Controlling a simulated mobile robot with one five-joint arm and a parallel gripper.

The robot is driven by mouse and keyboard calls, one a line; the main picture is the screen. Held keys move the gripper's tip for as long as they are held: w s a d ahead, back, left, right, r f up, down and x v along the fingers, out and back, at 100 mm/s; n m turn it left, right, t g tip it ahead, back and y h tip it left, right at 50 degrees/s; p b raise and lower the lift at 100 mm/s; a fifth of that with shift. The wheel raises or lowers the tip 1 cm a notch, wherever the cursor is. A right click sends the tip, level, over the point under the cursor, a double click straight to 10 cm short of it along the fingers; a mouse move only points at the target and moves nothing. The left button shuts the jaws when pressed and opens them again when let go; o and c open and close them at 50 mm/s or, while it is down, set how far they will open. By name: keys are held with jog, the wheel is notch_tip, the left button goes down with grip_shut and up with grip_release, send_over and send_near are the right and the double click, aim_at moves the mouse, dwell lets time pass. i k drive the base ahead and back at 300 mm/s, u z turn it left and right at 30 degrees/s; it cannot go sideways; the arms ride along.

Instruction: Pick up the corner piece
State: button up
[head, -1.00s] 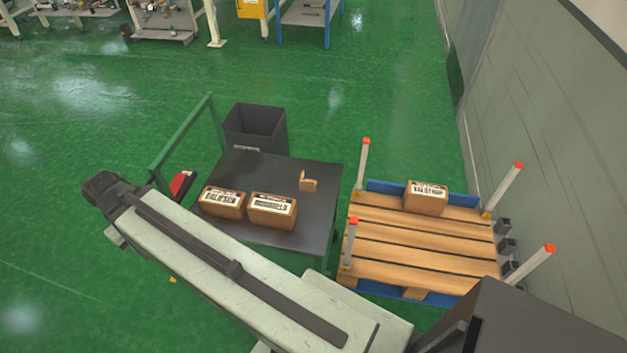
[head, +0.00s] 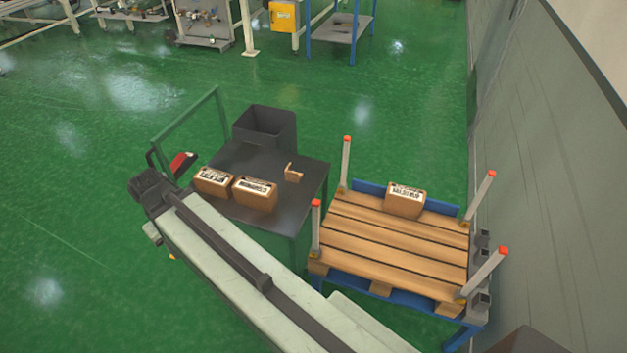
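The corner piece looks like a small tan L-shaped bracket (head: 293,173). It stands on the dark top of a cart (head: 307,196), near its right side, apart from the packages there. Nothing touches it. My pale arm crosses the lower part of the head view from lower right to a dark joint at upper left, in front of the cart's near side.
Two brown labelled packages (head: 255,194) sit on the cart, left of the corner piece. A dark bin (head: 265,128) and a green handle frame stand behind and left. A red-and-black object (head: 182,164) is by the handle. A wooden pallet (head: 390,245) with red-tipped posts bears another package.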

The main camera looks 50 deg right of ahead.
aim_at(291, 175)
jog(key=u, duration=0.2)
jog(key=i, duration=0.85)
jog(key=z, duration=0.1)
